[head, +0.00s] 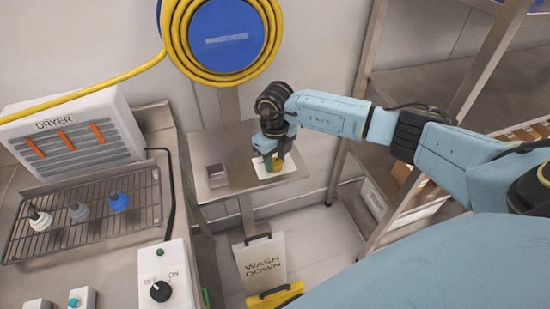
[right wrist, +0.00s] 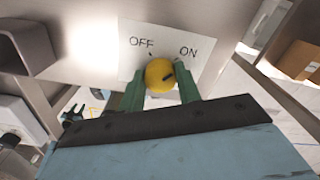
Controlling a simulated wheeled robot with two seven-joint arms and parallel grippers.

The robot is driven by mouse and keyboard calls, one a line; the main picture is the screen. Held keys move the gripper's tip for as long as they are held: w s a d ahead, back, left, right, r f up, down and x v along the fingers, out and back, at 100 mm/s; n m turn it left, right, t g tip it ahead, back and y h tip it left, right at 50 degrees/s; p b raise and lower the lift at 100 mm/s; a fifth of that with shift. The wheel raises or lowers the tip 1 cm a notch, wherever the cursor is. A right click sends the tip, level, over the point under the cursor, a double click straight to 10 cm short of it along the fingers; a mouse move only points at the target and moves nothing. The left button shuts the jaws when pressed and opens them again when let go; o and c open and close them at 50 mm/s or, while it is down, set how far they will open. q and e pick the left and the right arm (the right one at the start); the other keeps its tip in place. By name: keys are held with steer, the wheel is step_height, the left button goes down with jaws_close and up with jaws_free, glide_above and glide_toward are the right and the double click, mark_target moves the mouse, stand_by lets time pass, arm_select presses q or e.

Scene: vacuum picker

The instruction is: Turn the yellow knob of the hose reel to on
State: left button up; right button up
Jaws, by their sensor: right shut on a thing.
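The round yellow knob (right wrist: 158,74) sits on a white plate (right wrist: 128,64) marked OFF on the left and ON on the right. My right gripper (right wrist: 160,88) is shut on the knob, one green finger on each side. My left gripper is out of view.
An open metal box (head: 217,175) stands left of the plate. A dryer (head: 70,135), a wire rack (head: 85,215) and another OFF/ON switch box with a black knob (head: 160,290) are on the left bench. A shelf rack post (head: 355,120) stands to the right.

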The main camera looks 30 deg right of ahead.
mark_target(275, 161)
stand_by(0.3)
steer(key=o, duration=1)
steer(key=shift+c, duration=0.2)
step_height(275, 161, up, 14)
steer(key=shift+f+b, duration=0.25)
steer(key=shift+b, duration=0.1)
